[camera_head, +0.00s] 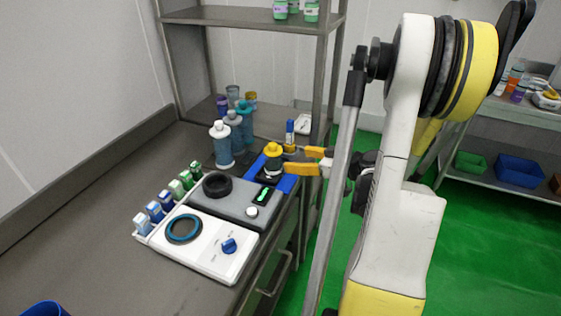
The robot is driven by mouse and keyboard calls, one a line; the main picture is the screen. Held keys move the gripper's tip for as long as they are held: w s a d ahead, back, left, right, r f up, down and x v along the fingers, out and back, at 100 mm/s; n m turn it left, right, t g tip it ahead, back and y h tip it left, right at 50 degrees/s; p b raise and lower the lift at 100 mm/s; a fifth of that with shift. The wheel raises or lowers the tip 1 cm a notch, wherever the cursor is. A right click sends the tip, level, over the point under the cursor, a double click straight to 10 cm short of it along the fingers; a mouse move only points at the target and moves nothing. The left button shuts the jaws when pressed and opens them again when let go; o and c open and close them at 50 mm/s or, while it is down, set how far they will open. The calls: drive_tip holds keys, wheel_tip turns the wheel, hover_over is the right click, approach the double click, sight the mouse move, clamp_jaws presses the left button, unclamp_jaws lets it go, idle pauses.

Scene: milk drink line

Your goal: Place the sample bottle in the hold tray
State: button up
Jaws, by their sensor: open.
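A bottle with a yellow cap and pale body (273,161), which looks like the sample bottle, stands upright on or in a blue tray (288,184), likely the hold tray. The bottle's base is dark and its exact seating is hard to make out. My gripper (287,160) reaches in from the right with its yellow fingers open. The fingertips are at the bottle's right side; whether they touch it cannot be told.
A grey device with a black ring (217,185) and a white device with a teal ring (184,229) stand in front. Several larger bottles (221,145) stand behind. A blue-capped bottle (290,133) is close behind my gripper.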

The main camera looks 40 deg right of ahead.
drive_tip(key=w+a+r+g+y, duration=0.1)
drive_tip(key=a+r+g, duration=0.2)
drive_tip(key=a, duration=0.8)
drive_tip(key=w+a+r+g, duration=0.1)
drive_tip(key=a+r+g, duration=0.1)
drive_tip(key=a, duration=0.9)
drive_tip(key=s+a+r+m+g+h, duration=0.1)
drive_tip(key=s+a+r+h, duration=0.1)
drive_tip(key=s+a, duration=0.9)
drive_tip(key=shift+s+a+r, duration=0.2)
drive_tip(key=shift+a+r, duration=0.4)
drive_tip(key=shift+a, duration=0.65)
